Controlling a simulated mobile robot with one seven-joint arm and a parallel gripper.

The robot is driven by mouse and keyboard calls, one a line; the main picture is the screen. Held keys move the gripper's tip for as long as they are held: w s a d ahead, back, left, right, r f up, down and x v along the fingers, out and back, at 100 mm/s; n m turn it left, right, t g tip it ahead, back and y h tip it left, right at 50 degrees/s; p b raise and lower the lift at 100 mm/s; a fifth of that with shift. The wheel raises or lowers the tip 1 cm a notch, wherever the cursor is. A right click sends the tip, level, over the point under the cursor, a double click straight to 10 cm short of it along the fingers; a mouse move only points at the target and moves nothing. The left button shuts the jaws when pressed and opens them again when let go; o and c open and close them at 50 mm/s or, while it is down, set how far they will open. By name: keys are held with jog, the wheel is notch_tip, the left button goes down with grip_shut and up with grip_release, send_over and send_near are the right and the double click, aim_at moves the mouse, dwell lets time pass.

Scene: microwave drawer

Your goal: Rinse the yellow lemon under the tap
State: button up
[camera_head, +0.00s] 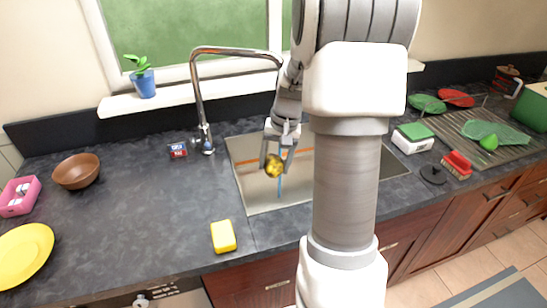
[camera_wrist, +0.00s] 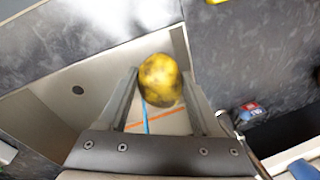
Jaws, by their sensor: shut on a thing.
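The yellow lemon (camera_head: 274,166), with dark blotches, is held between the fingers of my gripper (camera_head: 275,158) over the sink (camera_head: 245,185). In the wrist view the lemon (camera_wrist: 160,80) sits between the two fingertips of my gripper (camera_wrist: 160,88), with the sink basin below it. The chrome tap (camera_head: 196,85) stands on the counter at the sink's back left and arches to the right. Its spout end is hidden behind my arm in the head view. A thin blue streak and an orange streak show near the lemon in the wrist view; I cannot tell what they are.
A yellow sponge (camera_head: 223,237) lies on the counter left of the sink's front. A brown bowl (camera_head: 77,171) and yellow plate (camera_head: 25,255) are at left. A drying rack with dishes (camera_head: 490,135) is at right.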

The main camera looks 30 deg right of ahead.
jog(key=shift+s+d, duration=0.1)
jog(key=shift+d, duration=0.1)
jog(key=w+d+f+p, duration=0.2)
jog(key=w+d, duration=0.7)
jog(key=w, duration=0.1)
jog(key=shift+d+f+p, duration=0.15)
jog(key=shift+f+p, duration=0.15)
jog(key=shift+f, duration=0.1)
dwell(0.3)
jog(key=shift+w, duration=0.1)
jog(key=shift+d, duration=0.1)
dwell(0.4)
jog(key=shift+s+d, duration=0.35)
jog(key=shift+s, duration=0.05)
jog(key=shift+w+a, duration=0.15)
jog(key=shift+w+a, duration=0.25)
jog(key=shift+a, duration=0.05)
jog(key=shift+s+d, duration=0.1)
dwell(0.3)
